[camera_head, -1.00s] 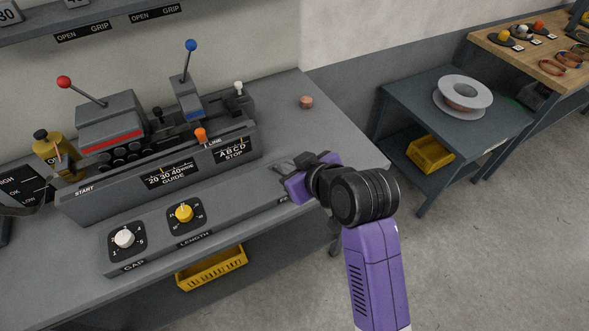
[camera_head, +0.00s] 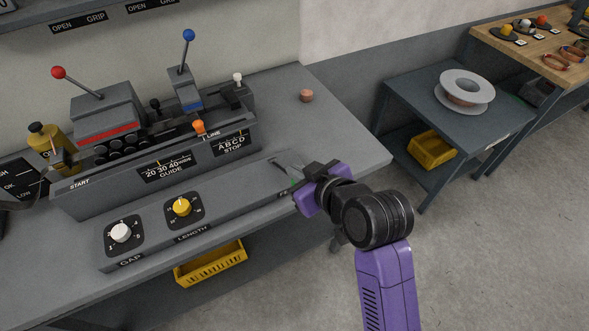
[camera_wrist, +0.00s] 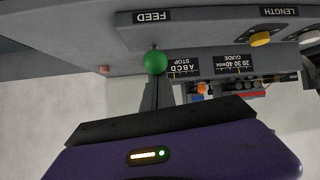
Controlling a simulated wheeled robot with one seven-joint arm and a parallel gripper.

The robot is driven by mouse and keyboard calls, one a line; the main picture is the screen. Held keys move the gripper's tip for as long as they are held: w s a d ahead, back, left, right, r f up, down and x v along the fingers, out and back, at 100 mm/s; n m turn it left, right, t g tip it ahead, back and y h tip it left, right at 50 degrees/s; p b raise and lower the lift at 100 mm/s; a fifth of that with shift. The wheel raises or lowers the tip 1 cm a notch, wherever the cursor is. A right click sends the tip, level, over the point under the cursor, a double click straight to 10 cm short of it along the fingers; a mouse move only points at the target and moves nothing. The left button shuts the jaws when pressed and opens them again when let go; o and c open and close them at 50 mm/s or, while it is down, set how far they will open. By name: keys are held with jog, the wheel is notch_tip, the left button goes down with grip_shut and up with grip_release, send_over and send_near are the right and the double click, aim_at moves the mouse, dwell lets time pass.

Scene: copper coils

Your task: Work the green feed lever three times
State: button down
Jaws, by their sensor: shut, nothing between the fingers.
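The green feed lever shows as a round green knob (camera_wrist: 156,62) in the wrist view, just below the FEED label on the grey panel. In the head view only a small bit of green (camera_head: 294,181) shows beside my gripper, and the rest is hidden. My gripper (camera_head: 284,167) is at the right end of the panel, its fingers shut and empty. In the wrist view the knob overlaps the narrow shut fingers (camera_wrist: 155,93), near their tips. I cannot tell whether they touch it.
The grey machine (camera_head: 150,165) stands left of my gripper, with a red-knobbed lever (camera_head: 58,72), a blue-knobbed lever (camera_head: 188,35) and an orange knob (camera_head: 198,126). White (camera_head: 121,232) and yellow (camera_head: 182,207) dials sit on the front panel. A copper piece (camera_head: 306,95) lies on the clear bench behind.

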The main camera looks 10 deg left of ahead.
jog(key=f+b, duration=0.1)
jog(key=s+f+b, duration=0.1)
jog(key=d+f+t+b, duration=0.1)
jog(key=b, duration=0.1)
jog(key=shift+s+f+y, duration=0.15)
jog(key=shift+y, duration=0.15)
notch_tip(320, 180, down, 9)
jog(key=s+d+t+y+b, duration=0.1)
jog(key=s+t+y+b, duration=0.1)
jog(key=b, duration=2.1)
jog(key=t+y, duration=0.1)
jog(key=t, duration=0.1)
jog(key=shift+s+d+r+t+y, duration=0.2)
jog(key=shift+d+t+y, duration=0.1)
jog(key=shift+t, duration=0.1)
jog(key=shift+f+b, duration=0.35)
jog(key=shift+b, duration=0.1)
notch_tip(320, 180, up, 6)
jog(key=a+p, duration=0.1)
jog(key=p, duration=0.3)
jog(key=b+v, duration=0.1)
jog(key=v, duration=0.8)
jog(key=shift+s+d+f+b, duration=0.2)
jog(key=shift+s+f+b, duration=0.05)
jog(key=shift+f+b, duration=0.1)
